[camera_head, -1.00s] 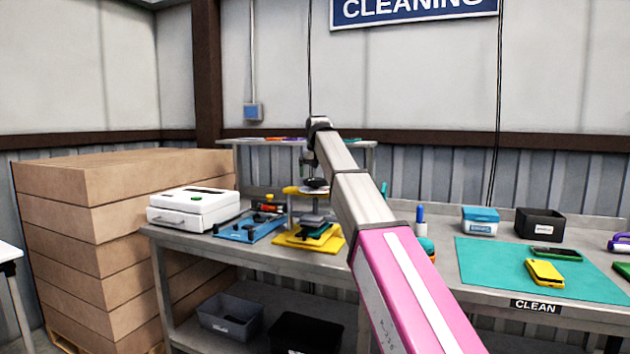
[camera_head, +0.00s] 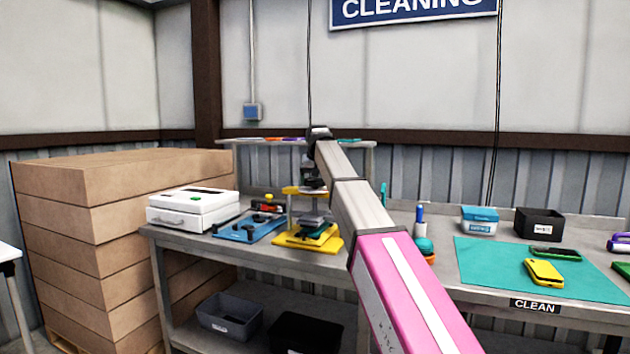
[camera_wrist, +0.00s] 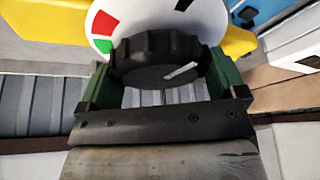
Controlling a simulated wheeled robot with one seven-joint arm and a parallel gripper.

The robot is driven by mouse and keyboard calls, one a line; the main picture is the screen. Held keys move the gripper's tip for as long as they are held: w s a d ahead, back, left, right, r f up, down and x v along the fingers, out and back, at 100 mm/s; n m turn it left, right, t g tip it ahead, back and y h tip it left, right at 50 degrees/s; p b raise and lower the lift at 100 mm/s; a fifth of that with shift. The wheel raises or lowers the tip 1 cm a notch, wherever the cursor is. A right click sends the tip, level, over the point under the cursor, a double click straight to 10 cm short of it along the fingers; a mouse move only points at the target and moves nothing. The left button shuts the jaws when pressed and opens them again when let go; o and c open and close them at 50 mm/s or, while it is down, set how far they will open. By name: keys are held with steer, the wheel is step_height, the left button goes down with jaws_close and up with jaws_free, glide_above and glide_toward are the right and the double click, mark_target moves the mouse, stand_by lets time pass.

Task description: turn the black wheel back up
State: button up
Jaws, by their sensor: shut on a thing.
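The black wheel (camera_wrist: 152,62) is a ridged knob with a pale line on its face. In the wrist view the line slants up to the right. Behind the wheel is a white disc (camera_wrist: 104,22) with red and green patches and a black mark. My gripper (camera_wrist: 162,78) has its green-sided fingers on either side of the wheel, shut on it. In the head view, the wheel is at the top of the yellow press stand (camera_head: 291,191), where my wrist largely hides it.
A blue fixture board (camera_head: 238,229) and a white case (camera_head: 193,209) stand left of the press. A teal mat (camera_head: 480,262) with a yellow device (camera_head: 544,271) lies to the right. Stacked cartons (camera_head: 95,230) stand at the left. A raised shelf (camera_head: 362,148) is behind the press.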

steer(key=shift+n+y, duration=0.5)
steer(key=shift+n, duration=0.8)
steer(key=o, duration=0.6)
steer(key=v, duration=1.1)
steer(key=shift+w, duration=0.2)
